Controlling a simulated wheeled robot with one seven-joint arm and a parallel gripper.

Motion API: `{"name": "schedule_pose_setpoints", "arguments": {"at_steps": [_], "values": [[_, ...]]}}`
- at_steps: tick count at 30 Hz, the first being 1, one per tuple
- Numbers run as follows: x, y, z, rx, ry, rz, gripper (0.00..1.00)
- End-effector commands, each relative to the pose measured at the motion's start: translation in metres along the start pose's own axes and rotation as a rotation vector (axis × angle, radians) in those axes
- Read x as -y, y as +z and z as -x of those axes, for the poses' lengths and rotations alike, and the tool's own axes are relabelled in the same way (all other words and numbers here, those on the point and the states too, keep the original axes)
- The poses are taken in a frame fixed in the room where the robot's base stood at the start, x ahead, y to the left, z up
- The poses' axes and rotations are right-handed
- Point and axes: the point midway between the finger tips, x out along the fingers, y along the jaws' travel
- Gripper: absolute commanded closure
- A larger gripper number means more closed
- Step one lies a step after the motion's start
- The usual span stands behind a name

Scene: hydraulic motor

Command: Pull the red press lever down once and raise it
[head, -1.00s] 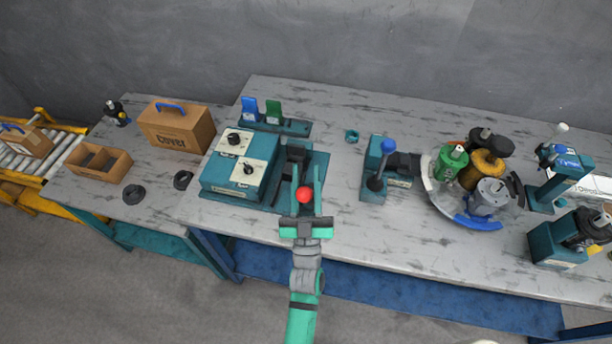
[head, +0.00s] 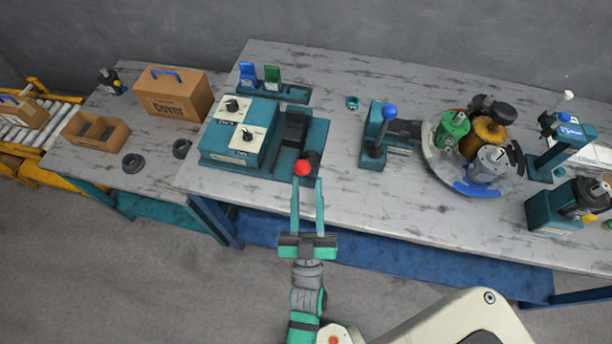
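The red press lever shows as a red ball knob (head: 303,168) at the front of the teal press (head: 310,138), near the table's front edge. A dark part shows just behind and right of the knob. From this high angle I cannot tell how far the lever is raised or lowered. My gripper (head: 307,184) is open and empty. Its two long teal fingers point at the press, with their tips just short of the knob on the near side. The fingers do not appear to enclose the knob.
A teal box with two white dial panels (head: 240,133) stands close on the left. A blue-knobbed lever unit (head: 375,150) stands to the right, with bare tabletop between. Farther right is a round tray (head: 433,167) of motor parts. Free space lies before the table.

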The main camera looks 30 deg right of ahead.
Motion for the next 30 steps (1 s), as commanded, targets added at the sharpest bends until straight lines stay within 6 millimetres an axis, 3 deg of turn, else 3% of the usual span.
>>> {"name": "schedule_pose_setpoints", "arguments": {"at_steps": [11,15,17,23,30], "values": [[0.001,-0.003,0.003,0.000,-0.003,-0.001,0.70],[0.005,-0.003,0.007,0.011,-0.009,-0.011,1.00],[0.009,-0.003,0.013,0.031,-0.016,-0.023,1.00],[0.036,-0.004,0.063,0.191,-0.077,-0.107,1.00],[0.061,-0.015,0.147,0.468,-0.232,-0.195,1.00]]}}
